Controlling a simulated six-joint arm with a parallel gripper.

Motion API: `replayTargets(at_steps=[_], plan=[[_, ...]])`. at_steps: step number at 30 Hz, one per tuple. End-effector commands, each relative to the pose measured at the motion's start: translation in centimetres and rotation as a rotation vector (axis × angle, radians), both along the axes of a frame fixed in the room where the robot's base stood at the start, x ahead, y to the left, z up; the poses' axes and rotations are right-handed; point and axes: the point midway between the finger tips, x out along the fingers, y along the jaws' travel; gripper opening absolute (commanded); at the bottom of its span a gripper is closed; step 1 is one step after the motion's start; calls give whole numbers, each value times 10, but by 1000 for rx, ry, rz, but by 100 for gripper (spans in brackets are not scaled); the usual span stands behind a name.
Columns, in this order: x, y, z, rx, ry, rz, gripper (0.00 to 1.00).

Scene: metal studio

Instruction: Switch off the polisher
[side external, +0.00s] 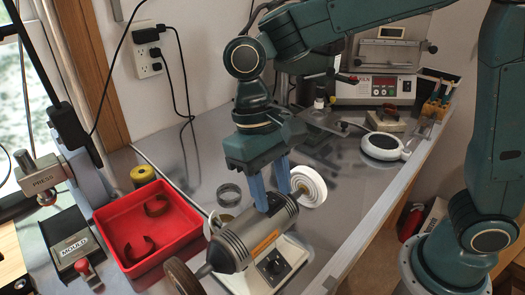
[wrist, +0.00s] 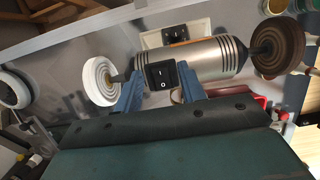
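The polisher (side external: 240,245) is a grey motor with a white buffing wheel (side external: 309,186) at one end and a brown wheel (side external: 183,277) at the other. In the wrist view its body (wrist: 205,60) carries a black rocker switch (wrist: 161,75) with white marks; I cannot tell which side is pressed in. In the wrist view the fingers stand on either side of the switch, with nothing held. Contact with the body is unclear.
A red tray (side external: 185,232) with brown rings stands left of the polisher. The bench between is mostly clear.

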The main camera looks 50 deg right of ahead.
Motion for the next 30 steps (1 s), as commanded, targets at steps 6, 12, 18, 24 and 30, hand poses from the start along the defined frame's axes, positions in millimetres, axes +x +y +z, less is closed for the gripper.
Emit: replayTargets(at_steps=[6, 12, 18, 24, 30], plan=[[1, 0, 3, 1, -1, 0, 40], [6, 0, 12, 1, -1, 1, 40], [30, 0, 11, -1, 0, -2, 40], [57, 0, 11, 1, 0, -1, 40], [81, 0, 11, 1, 0, -1, 40]])
